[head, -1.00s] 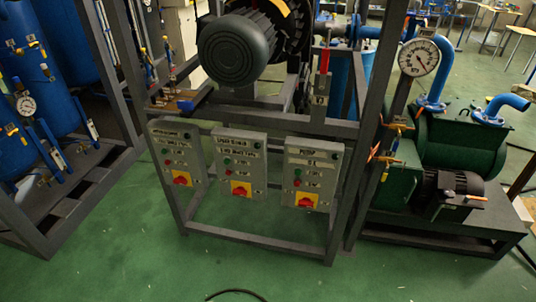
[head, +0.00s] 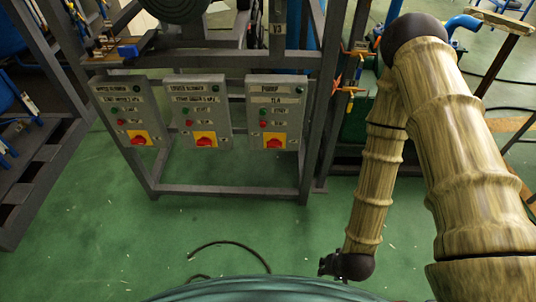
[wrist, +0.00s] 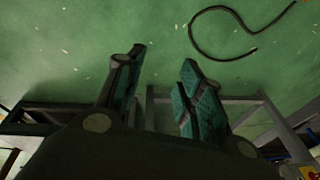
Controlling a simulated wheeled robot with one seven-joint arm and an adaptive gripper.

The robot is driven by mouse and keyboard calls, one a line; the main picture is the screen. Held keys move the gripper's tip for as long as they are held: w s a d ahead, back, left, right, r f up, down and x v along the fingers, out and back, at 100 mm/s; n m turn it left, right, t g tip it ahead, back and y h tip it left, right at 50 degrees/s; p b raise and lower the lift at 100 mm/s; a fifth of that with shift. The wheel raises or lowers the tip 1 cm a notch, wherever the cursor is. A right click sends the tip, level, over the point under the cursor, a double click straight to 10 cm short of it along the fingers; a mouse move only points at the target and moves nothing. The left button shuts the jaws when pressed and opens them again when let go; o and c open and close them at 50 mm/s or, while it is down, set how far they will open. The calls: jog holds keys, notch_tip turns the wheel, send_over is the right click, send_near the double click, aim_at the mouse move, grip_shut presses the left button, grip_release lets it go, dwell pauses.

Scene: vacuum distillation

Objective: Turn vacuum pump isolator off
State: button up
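Three grey control boxes hang in a row on a metal frame. The right box (head: 278,97) has a label that seems to read "PUMP", a green and a red button, and a red rotary knob on a yellow plate (head: 273,141). The middle box (head: 201,104) and left box (head: 130,107) have similar red knobs on yellow plates. I cannot tell the exact knob angles. My gripper (head: 328,266) is low over the floor, right of and nearer than the boxes, apart from them. In the wrist view my gripper (wrist: 163,62) has its two fingers apart with nothing between them.
The metal frame (head: 225,190) carries the boxes, and its right posts stand between the right box and green machinery. Small orange and yellow valve handles (head: 350,89) stick out there. A black hose (head: 232,243) lies on the green floor (head: 110,245). The floor before the boxes is otherwise clear.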

jog(key=w+a+f+m+t+b, duration=0.35)
jog(key=w+a+b, duration=0.3)
jog(key=w, duration=0.45)
jog(key=m+t+b, duration=1.2)
jog(key=b, duration=1.3)
send_near(274, 147)
jog(key=shift+h, duration=0.4)
jog(key=w+b, duration=0.3)
jog(key=w, duration=0.6)
jog(key=shift+w+a, duration=0.15)
jog(key=shift+w, duration=0.25)
jog(key=shift+c, duration=0.3)
grip_shut()
